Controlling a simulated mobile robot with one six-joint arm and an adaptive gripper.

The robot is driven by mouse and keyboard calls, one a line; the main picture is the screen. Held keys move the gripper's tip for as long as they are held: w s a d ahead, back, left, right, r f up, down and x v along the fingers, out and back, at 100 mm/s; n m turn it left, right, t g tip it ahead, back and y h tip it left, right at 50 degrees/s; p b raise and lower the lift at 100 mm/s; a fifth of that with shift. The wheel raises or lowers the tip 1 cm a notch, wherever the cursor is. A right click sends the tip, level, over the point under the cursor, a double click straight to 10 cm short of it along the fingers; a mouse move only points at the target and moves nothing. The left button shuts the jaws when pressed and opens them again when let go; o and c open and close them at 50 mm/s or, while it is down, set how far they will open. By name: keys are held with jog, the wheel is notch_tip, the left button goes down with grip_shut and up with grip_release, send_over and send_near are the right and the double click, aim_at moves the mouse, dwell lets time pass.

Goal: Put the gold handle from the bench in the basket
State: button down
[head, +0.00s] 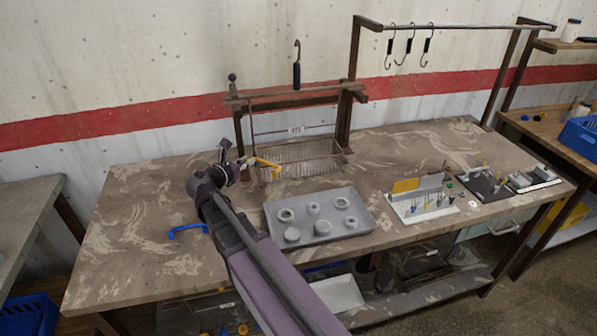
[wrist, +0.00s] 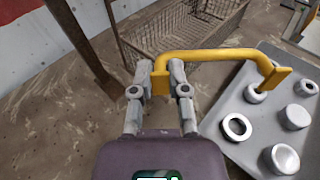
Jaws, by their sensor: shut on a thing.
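The gold handle (wrist: 215,56) is a yellow bar with bent ends. My gripper (wrist: 166,80) is shut on one end of it, and the rest reaches out to the right in the wrist view. In the head view the handle (head: 267,163) shows at the front left of the wire basket (head: 335,160), with my gripper (head: 246,163) at its left end. The basket is a rectangular mesh one on the bench (head: 150,235) below a wooden rack. In the wrist view the basket (wrist: 150,45) lies beyond the handle. Whether handle and basket touch is unclear.
A grey tray (head: 270,227) with several round pieces stands in front of the basket. A blue handle (head: 187,230) lies on the bench at left. A rack post (wrist: 85,45) stands left of the basket. Hooks (head: 408,48) hang from a rail at right. The left bench is clear.

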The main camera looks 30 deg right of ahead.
jog(key=shift+t+h, duration=0.3)
jog(key=a, duration=0.1)
jog(key=w+a, duration=0.1)
jog(key=a, duration=0.3)
jog(key=shift+w+r, duration=0.2)
jog(key=shift+w, duration=0.2)
jog(key=r+x, duration=0.1)
jog(key=x, duration=1.3)
jog(key=shift+r, duration=0.4)
jog(key=shift+w+d, duration=0.15)
jog(key=d, duration=0.1)
jog(key=w+d+f+b, duration=0.1)
jog(key=d+b, duration=0.1)
jog(key=shift+w+d+f, duration=0.1)
jog(key=shift+w+f, duration=0.2)
jog(key=shift+w, duration=0.05)
jog(key=shift+f+b, duration=0.35)
jog(key=shift+b, duration=0.05)
